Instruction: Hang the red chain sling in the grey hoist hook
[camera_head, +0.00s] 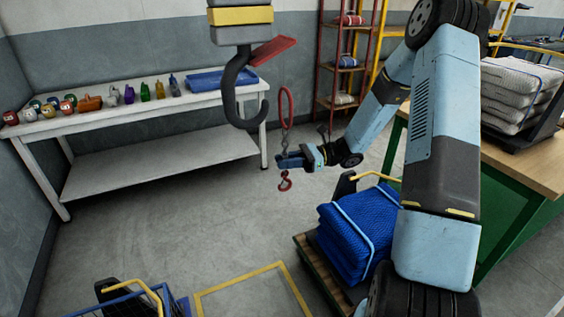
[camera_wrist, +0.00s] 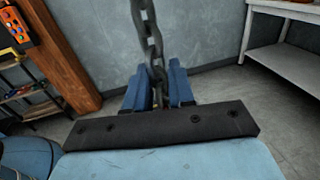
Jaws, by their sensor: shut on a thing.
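The grey hoist hook (camera_head: 230,95) hangs from the yellow and grey hoist block (camera_head: 240,17) in the upper middle of the head view. A red latch (camera_head: 272,51) sticks out to the right at its top. The red chain sling has a red oval ring (camera_head: 286,104) at its top and a red hook (camera_head: 285,184) at its bottom. My gripper (camera_head: 284,161) is shut on its grey chain between them, with the ring upright above the fingers. The ring appears just right of the hook's tip, apart from it. In the wrist view the chain (camera_wrist: 152,45) passes between my fingers (camera_wrist: 158,90).
A white table (camera_head: 150,110) with bottles, balls and a blue tray (camera_head: 205,80) stands at the back left. Blue folded net (camera_head: 355,235) lies on a pallet at the lower right. A red rack (camera_head: 325,75) stands behind. The floor beneath the hook is clear.

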